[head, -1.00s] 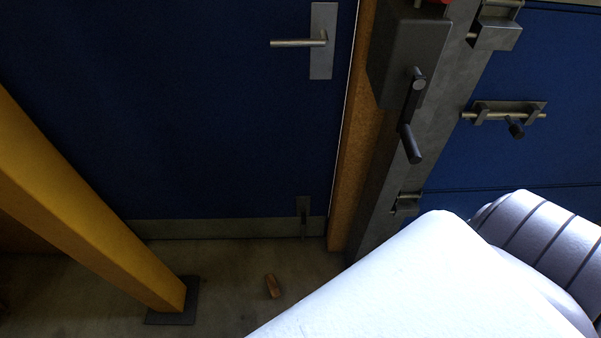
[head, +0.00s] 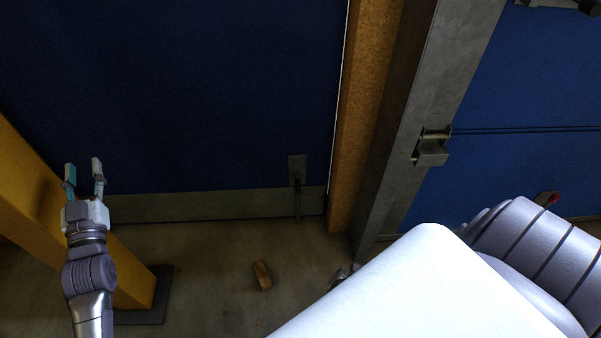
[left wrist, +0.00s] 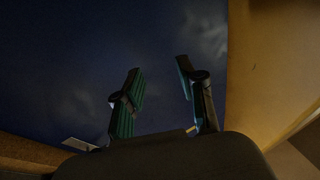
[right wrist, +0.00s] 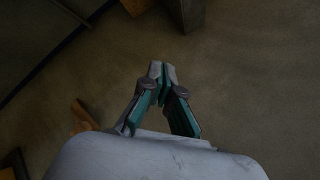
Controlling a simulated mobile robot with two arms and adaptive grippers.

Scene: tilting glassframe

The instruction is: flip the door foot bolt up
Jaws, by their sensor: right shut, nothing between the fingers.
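The door foot bolt (head: 297,172) is a small grey plate with a thin rod hanging down, low on the blue door (head: 200,90) near its right edge. The rod crosses the grey kick strip (head: 220,205) and points at the floor. My left gripper (head: 84,166) is open and empty, well left of the bolt, in front of the door and yellow post. Its parted fingers show in the left wrist view (left wrist: 157,80). My right gripper (right wrist: 158,70) is shut and empty above the floor; in the head view my white arm hides most of it.
A small wooden block (head: 262,274) lies on the floor in front of the door; floor around it is clear. A yellow post (head: 135,280) slants down at the left. A wooden jamb (head: 365,110) and grey metal frame (head: 415,120) stand right of the bolt.

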